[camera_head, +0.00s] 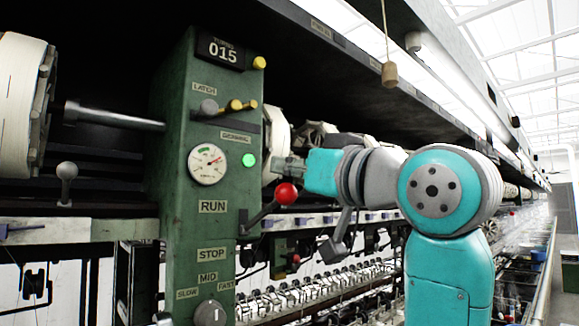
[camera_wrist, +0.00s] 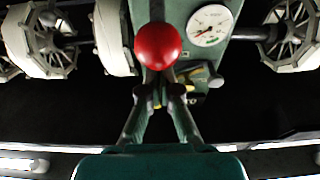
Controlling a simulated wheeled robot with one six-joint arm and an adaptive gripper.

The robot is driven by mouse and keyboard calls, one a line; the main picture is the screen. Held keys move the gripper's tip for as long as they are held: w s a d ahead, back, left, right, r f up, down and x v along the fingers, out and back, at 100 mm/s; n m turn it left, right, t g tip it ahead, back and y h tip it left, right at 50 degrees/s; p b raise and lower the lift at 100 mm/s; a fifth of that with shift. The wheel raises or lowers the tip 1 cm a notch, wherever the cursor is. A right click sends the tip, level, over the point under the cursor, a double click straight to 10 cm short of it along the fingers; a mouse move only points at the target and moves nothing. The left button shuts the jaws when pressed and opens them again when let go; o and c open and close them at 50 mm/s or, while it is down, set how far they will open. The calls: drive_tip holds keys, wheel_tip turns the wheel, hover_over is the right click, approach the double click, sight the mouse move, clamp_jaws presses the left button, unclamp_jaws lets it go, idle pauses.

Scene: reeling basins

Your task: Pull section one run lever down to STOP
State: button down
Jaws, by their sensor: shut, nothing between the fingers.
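The run lever's red ball knob (camera_head: 286,193) sits at the end of a dark arm on the green column (camera_head: 175,150). The arm slants up and out from its pivot, and the knob is about level with the RUN label (camera_head: 213,207). The STOP label (camera_head: 212,254) is lower on the column. My gripper (camera_head: 284,165) is shut and empty, just above the knob in the head view. In the wrist view the red knob (camera_wrist: 158,46) is right at my gripper's fingertips (camera_wrist: 160,88). I cannot tell whether they touch it.
A dial gauge (camera_head: 207,163), a green lamp (camera_head: 249,160) and a speed knob (camera_head: 210,313) are on the column. White reels (camera_head: 22,105) stand beside it. A wooden pull handle (camera_head: 389,74) hangs on a cord above my arm.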

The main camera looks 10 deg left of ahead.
sight(294, 198)
drive_tip(key=shift+f, duration=0.15)
drive_tip(key=shift+f, duration=0.4)
drive_tip(key=shift+f, duration=0.1)
drive_tip(key=shift+s+d+f, duration=0.15)
drive_tip(key=shift+f, duration=0.4)
drive_tip(key=shift+s+d+f, duration=0.1)
drive_tip(key=shift+d+f, duration=0.1)
drive_tip(key=shift+f, duration=0.35)
drive_tip(key=shift+s+d+f, duration=0.15)
drive_tip(key=shift+f, duration=0.4)
